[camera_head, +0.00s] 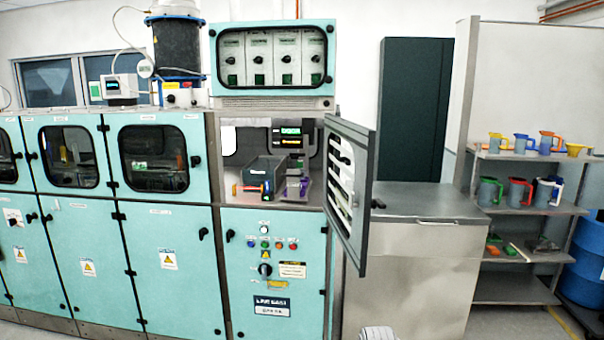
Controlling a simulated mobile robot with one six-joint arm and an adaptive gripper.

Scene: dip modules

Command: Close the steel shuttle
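No part in view is plainly marked as the steel shuttle. An open grey-framed door (360,145) stands out from the right side of a lit compartment in the teal machine. It has a pale slotted inner panel (342,178) and a dark handle at its free edge. Inside the open compartment are a grey bin (265,170), small coloured parts and a purple item (295,187). To the right is a steel cabinet (410,250) with a flat top and a bar handle near its front edge. My gripper is not in view; a light grey rounded part shows at the bottom edge.
A control panel (275,245) with buttons sits below the compartment. Closed teal doors (155,160) line the left. Shelves (520,206) with coloured jugs and a blue drum (588,262) stand at the right. The open door juts out in front of the steel cabinet's left side.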

